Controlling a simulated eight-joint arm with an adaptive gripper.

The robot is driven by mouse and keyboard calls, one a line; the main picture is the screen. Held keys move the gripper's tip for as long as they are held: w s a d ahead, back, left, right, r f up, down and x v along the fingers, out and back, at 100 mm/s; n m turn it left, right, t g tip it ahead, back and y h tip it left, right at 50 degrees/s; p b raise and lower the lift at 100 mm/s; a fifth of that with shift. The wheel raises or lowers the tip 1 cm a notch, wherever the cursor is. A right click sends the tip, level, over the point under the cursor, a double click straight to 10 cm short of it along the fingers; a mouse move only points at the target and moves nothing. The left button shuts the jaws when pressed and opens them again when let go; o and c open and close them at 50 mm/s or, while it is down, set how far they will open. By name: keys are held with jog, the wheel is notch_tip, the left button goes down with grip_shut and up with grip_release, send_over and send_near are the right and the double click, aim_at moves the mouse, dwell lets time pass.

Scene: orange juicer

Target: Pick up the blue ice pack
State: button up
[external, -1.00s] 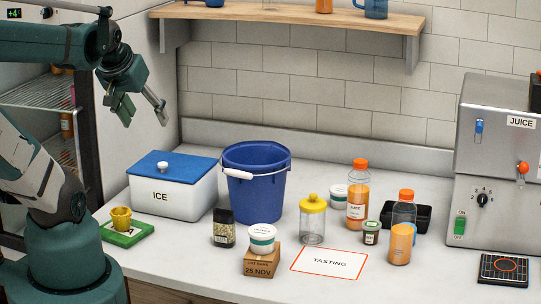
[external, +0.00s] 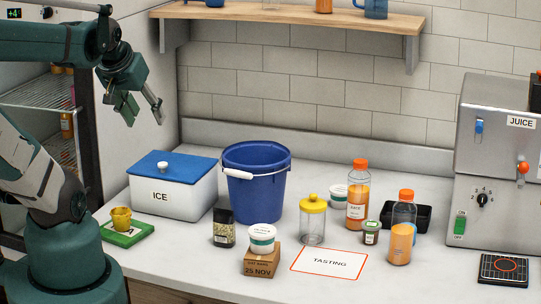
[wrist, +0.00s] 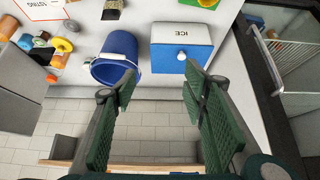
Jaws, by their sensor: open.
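No blue ice pack can be made out in either view. A white box (external: 172,196) labelled ICE stands at the left of the counter, with its blue lid (external: 172,165) on and a white knob on top. Its inside is hidden. The box also shows in the wrist view (wrist: 182,34), with its lid (wrist: 195,62) near the fingers. My gripper (external: 142,110) is open and empty, raised above and left of the box in the external view. Its two green fingers stand apart in the wrist view (wrist: 160,90).
A blue bucket (external: 256,190) stands right beside the box. Jars and juice bottles (external: 401,240) stand farther right, before the juicer (external: 500,150). A wooden shelf (external: 290,15) hangs above.

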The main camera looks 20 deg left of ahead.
jog(key=w+d+r+m+g+h, duration=0.15)
jog(key=w+d+r+m, duration=0.25)
jog(key=w+d+r, duration=0.7)
jog(key=w+d+r+m+g, duration=0.2)
jog(key=w+d+r+m, duration=0.2)
jog(key=w+d, duration=0.5)
jog(key=w+d+f+m+g, duration=0.1)
jog(key=w+d+m, duration=0.2)
jog(key=d, duration=0.7)
jog(key=w+d+f+m+g, duration=0.1)
jog(key=w+d+f+m, duration=0.1)
jog(key=d, duration=0.7)
jog(key=w+d+f+m+g, duration=0.1)
jog(key=w+d+m, duration=0.2)
jog(key=d, duration=0.7)
jog(key=d+f+m+y, duration=0.1)
jog(key=d+f+m, duration=0.15)
jog(key=d, duration=0.55)
jog(key=d+f+m+y, duration=0.1)
jog(key=d+f, duration=0.3)
jog(key=d, duration=0.3)
jog(key=shift+g+h, duration=0.25)
jog(key=shift+g, duration=0.2)
jog(key=f, duration=3.2)
jog(key=shift+s+d+f+b, duration=0.15)
jog(key=shift+s+f+b, duration=0.15)
jog(key=shift+s+b, duration=0.05)
jog(key=shift+f, duration=0.3)
jog(key=shift+f, duration=0.1)
